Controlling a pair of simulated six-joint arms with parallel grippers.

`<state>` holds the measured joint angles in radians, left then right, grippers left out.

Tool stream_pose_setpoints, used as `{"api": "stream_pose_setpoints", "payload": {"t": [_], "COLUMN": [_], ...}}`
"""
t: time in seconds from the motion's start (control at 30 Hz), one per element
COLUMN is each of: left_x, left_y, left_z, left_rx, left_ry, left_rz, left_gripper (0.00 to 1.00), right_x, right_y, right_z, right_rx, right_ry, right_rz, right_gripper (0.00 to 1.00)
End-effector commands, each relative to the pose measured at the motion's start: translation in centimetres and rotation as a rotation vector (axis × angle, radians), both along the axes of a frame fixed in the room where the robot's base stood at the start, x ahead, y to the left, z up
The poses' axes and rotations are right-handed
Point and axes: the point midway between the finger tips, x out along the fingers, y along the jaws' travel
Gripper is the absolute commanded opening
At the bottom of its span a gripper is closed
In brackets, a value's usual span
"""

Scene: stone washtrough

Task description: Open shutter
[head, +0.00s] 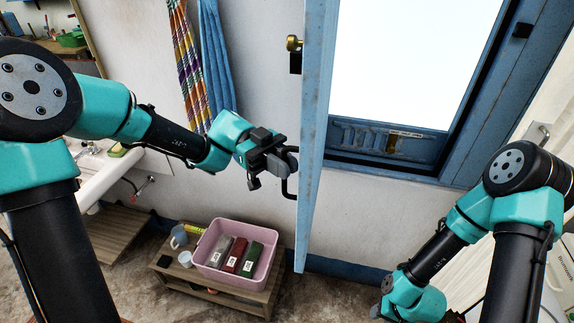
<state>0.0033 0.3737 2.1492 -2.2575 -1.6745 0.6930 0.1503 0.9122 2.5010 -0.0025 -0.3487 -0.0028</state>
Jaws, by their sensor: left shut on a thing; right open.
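The blue wooden shutter (314,140) shows nearly edge-on in the head view, swung out from the blue window frame (450,165). A dark bar handle (290,187) sits on its left face. My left gripper (284,162) is shut on the handle, at the handle's upper part. The fingers hide part of the handle. A brass knob (293,43) is higher on the same face. My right gripper (385,305) is low at the right, away from the shutter, and its fingers are mostly out of sight.
A pink bin (203,250) with several boxes stands on a low wooden bench (240,298) below my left gripper. Mugs stand beside it. Blue and striped cloths (216,60) hang on the wall. A white basin (95,170) is at the left. The window opening (405,60) is bright.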

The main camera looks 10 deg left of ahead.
Motion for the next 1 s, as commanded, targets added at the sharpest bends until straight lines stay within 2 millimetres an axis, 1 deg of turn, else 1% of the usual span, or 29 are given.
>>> {"api": "stream_pose_setpoints", "payload": {"t": [0.2, 0.23, 0.3, 0.53, 0.67, 0.77, 0.87, 1.0], "left_x": [0.1, 0.1, 0.1, 0.1, 0.4, 0.9, 1.7, 3.2], "left_y": [0.0, 0.0, 0.0, 0.0, 0.4, 1.1, 2.3, 4.4], "left_z": [0.1, 0.1, 0.1, 0.0, 0.0, 0.0, 0.0, 0.0], "left_rx": [-0.001, -0.001, -0.001, -0.001, -0.001, -0.001, -0.001, -0.002], "left_ry": [-0.002, -0.002, -0.002, -0.002, -0.001, 0.000, -0.001, -0.002], "left_rz": [0.003, 0.003, 0.003, 0.003, 0.004, 0.004, 0.006, 0.006], "left_gripper": [0.00, 0.15, 0.21, 0.21, 0.21, 0.21, 0.21, 0.21], "right_x": [0.0, 0.0, 0.0, 0.0, 0.0, 0.0, 0.0, 0.0], "right_y": [0.0, 0.0, 0.0, 0.0, 0.0, 0.0, 0.0, 0.0], "right_z": [0.0, 0.0, 0.0, 0.0, 0.0, 0.0, 0.0, 0.0], "right_rx": [0.000, 0.000, 0.000, 0.000, 0.000, 0.000, 0.000, 0.000], "right_ry": [0.000, 0.000, 0.000, 0.000, 0.000, 0.000, 0.000, 0.000], "right_rz": [0.000, 0.000, 0.000, 0.000, 0.000, 0.000, 0.000, 0.000], "right_gripper": [0.43, 0.43, 0.43, 0.43, 0.43, 0.43, 0.43, 0.43]}}
